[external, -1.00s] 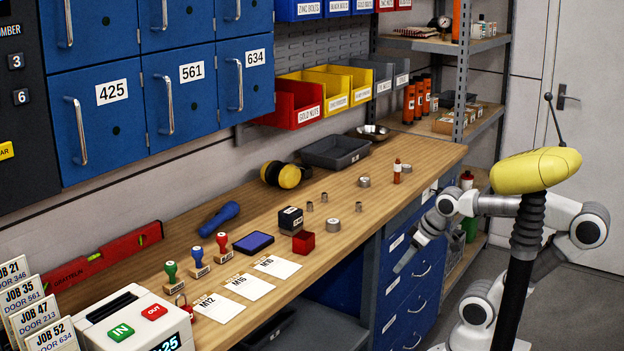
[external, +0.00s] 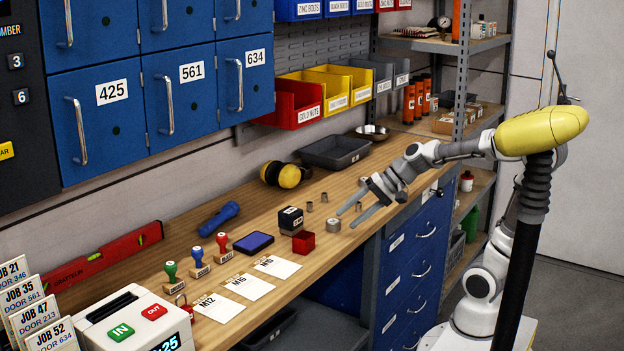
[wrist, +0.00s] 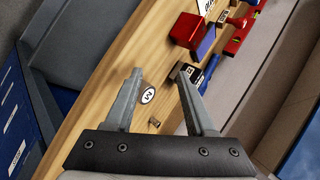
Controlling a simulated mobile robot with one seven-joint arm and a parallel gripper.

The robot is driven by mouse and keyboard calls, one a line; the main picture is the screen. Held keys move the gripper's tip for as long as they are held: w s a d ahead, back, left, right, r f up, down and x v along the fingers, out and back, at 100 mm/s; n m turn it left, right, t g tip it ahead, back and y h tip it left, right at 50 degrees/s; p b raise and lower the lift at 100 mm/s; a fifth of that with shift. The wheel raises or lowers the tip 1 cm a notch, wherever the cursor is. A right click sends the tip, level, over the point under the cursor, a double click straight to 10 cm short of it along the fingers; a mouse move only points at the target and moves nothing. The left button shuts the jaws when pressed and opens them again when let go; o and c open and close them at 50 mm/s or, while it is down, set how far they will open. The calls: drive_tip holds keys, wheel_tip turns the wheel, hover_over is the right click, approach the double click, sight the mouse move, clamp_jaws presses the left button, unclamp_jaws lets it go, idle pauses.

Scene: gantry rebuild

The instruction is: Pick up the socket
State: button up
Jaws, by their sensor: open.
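I cannot tell which one is meant. My gripper (external: 346,219) is open and empty above the bench, pointing left and down.
A black-topped stamp block (external: 291,217), a red open box (external: 303,241) and a blue ink pad (external: 253,242) stand left of the fingers. A grey tray (external: 335,152), yellow ear muffs (external: 281,174) and a metal bowl (external: 372,133) are behind. White cards lie at the front.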

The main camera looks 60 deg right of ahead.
drive_tip(key=shift+w+d+r+m+p, duration=0.25)
drive_tip(key=shift+w+r+m+p, duration=0.35)
drive_tip(key=shift+w+r, duration=0.25)
drive_tip(key=s+g+p, duration=0.1)
drive_tip(key=p, duration=0.1)
drive_tip(key=s+g+p, duration=0.1)
drive_tip(key=p, duration=0.1)
drive_tip(key=shift+d+m+g, duration=0.3)
drive_tip(key=shift+d, duration=0.1)
drive_tip(key=s+d+g+p, duration=0.1)
drive_tip(key=s+g+p, duration=0.1)
drive_tip(key=p, duration=0.1)
drive_tip(key=m+t+y, duration=0.1)
drive_tip(key=m+t, duration=0.8)
drive_tip(key=m, duration=1)
approach(358, 211)
drive_tip(key=w, duration=0.1)
drive_tip(key=w+a+b, duration=0.1)
drive_tip(key=w+b, duration=0.1)
drive_tip(key=shift+w+a+r, duration=0.15)
drive_tip(key=shift+a+r, duration=0.05)
drive_tip(key=shift+r, duration=0.05)
drive_tip(key=shift+b+x, duration=1.05)
drive_tip(key=shift+x, duration=2)
drive_tip(key=shift+w+d+r, duration=0.1)
drive_tip(key=shift+d, duration=0.05)
drive_tip(key=shift+c, duration=0.2)
